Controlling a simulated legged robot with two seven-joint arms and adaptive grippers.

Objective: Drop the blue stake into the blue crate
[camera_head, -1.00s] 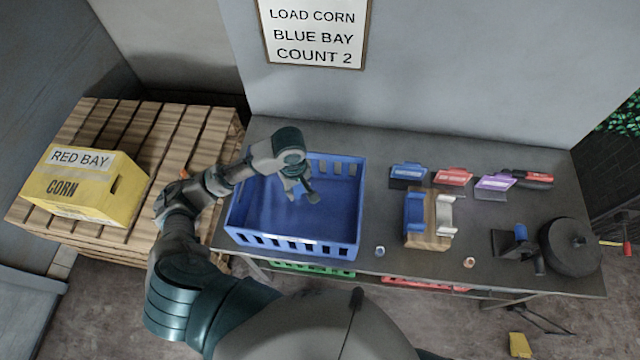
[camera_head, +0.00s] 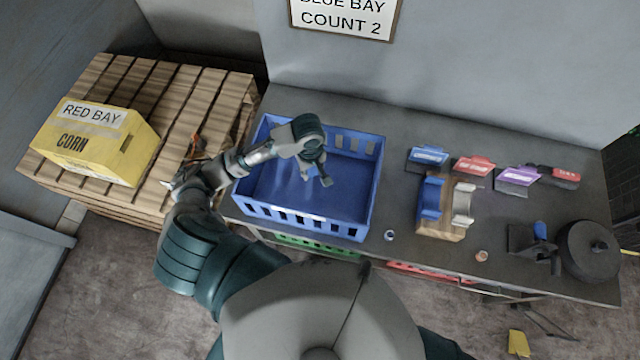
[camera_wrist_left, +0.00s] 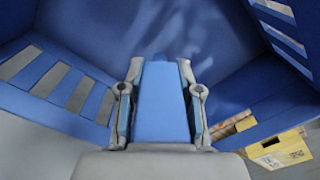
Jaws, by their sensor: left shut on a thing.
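The blue crate (camera_head: 371,185) stands on the left part of the dark table, open at the top, with slotted walls. My left gripper (camera_head: 316,178) points down into the crate's opening. In the left wrist view, the gripper (camera_wrist_left: 160,88) is shut on the blue stake (camera_wrist_left: 160,105), a flat blue piece between its two fingers. The crate's blue floor and walls (camera_wrist_left: 225,45) surround it there. In the head view the stake is mostly hidden by the gripper, and I cannot tell its height above the floor. My right gripper is not in view.
Right of the crate are a wooden holder (camera_head: 440,232) with blue and white cradles, several coloured label stands (camera_head: 474,165) and a round black object (camera_head: 588,250). A yellow corn box (camera_head: 95,143) sits on a wooden pallet (camera_head: 190,100) at left. A wall sign (camera_head: 345,18) hangs behind.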

